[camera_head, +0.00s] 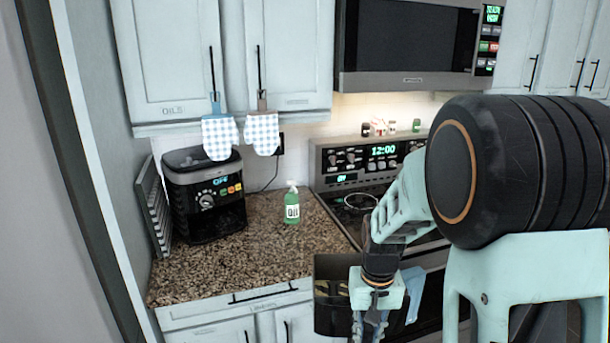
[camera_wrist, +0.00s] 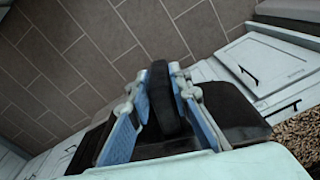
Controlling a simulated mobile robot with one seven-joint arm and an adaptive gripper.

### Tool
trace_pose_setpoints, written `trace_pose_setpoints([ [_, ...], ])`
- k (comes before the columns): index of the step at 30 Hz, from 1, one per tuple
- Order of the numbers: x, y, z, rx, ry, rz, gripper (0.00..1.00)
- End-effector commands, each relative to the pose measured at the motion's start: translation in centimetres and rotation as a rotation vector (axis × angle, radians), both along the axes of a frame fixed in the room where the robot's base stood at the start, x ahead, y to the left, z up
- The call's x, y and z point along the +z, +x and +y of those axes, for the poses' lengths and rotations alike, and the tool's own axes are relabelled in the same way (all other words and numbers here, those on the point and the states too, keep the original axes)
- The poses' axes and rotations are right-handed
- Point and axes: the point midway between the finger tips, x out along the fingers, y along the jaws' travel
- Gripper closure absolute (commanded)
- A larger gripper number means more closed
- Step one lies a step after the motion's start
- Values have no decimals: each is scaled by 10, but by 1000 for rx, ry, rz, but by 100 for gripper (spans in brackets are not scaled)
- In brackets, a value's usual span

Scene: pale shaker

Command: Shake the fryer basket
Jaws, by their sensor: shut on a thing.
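The fryer basket (camera_head: 328,312) is a dark, open-topped drawer with some brownish pieces inside. It is held in the air in front of the counter and stove, and my arm hides its right part. My gripper (camera_head: 370,328) is shut on its handle. In the wrist view, the pale blue fingers of my gripper (camera_wrist: 160,88) close on both sides of the dark handle (camera_wrist: 164,105), and part of the dark basket (camera_wrist: 232,108) shows beyond them. The black air fryer (camera_head: 205,200) stands on the counter at the left, with a lit display.
Two checked mitts (camera_head: 220,136) hang above. White cabinets (camera_head: 230,325) are below. The tiled floor (camera_wrist: 70,60) looks clear.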

Motion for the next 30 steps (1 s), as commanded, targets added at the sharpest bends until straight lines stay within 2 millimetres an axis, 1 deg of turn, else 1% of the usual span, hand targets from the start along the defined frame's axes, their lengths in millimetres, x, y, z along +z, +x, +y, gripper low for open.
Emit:
trace_pose_setpoints([
  [1, 19, 2, 0, 0, 0, -8, 100],
  [3, 28, 3, 0, 0, 0, -8, 100],
  [5, 33, 2, 0, 0, 0, -8, 100],
  [7, 32, 2, 0, 0, 0, -7, 100],
  [11, 19, 2, 0, 0, 0, -5, 100],
  [21, -35, 2, 0, 0, 0, -5, 100],
  [24, -42, 2, 0, 0, 0, -6, 100],
  [30, -39, 2, 0, 0, 0, -7, 100],
])
